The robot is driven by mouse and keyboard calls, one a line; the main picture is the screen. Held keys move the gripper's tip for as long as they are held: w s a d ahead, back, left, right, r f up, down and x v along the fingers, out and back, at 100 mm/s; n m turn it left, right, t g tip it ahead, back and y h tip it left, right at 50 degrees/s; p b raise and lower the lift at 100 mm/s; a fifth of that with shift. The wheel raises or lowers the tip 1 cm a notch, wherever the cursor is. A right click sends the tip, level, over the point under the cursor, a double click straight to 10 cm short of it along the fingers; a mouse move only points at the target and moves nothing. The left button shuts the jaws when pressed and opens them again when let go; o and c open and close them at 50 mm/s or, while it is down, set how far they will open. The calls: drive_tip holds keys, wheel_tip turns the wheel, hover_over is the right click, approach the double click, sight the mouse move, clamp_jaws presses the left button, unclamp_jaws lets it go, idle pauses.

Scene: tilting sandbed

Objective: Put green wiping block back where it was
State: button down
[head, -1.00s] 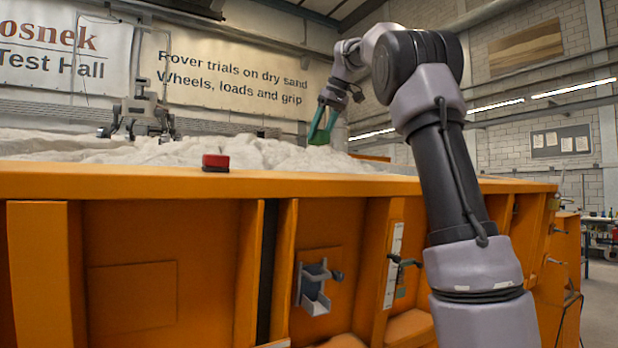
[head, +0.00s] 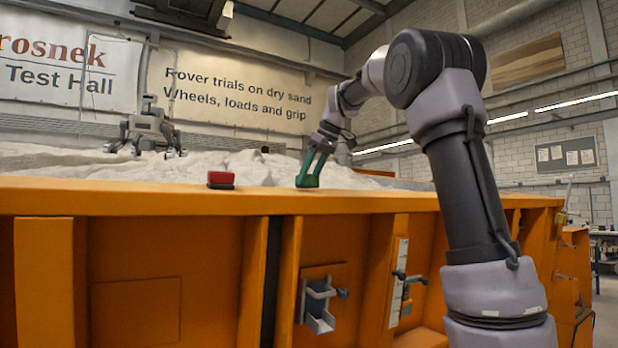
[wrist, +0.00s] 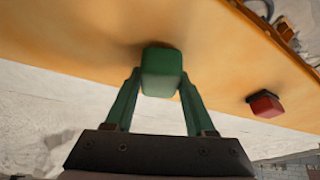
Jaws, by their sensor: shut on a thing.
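My gripper (head: 312,168) has green fingers and is shut on the green wiping block (wrist: 161,72). In the wrist view the block sits between the two fingertips, over or against the orange rim. In the head view the block (head: 307,181) is low at the fingertips, close to the top rim of the orange sandbed wall (head: 400,201). I cannot tell whether it touches the rim. A red block with a dark base (head: 221,179) stands on the rim to the left, and it also shows in the wrist view (wrist: 264,103).
Pale sand (head: 60,160) fills the bed behind the rim. A rover (head: 147,131) stands on the sand at the back left. A grey bracket (head: 318,305) and a clamp handle (head: 410,279) stick out of the wall's front. The rim between the two blocks is clear.

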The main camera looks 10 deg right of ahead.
drive_tip(key=shift+c, duration=1.2)
unclamp_jaws()
drive_tip(key=shift+f, duration=0.1)
drive_tip(key=v, duration=1.2)
drive_tip(key=s+d+f+m+t+h, duration=0.1)
drive_tip(key=s+f+m, duration=1.1)
drive_tip(key=s+f, duration=1.3)
wheel_tip(320, 180, down, 4)
drive_tip(key=shift+d+f+t+h, duration=0.15)
drive_tip(key=shift+d+t+h, duration=0.2)
drive_tip(key=shift+t+h, duration=0.25)
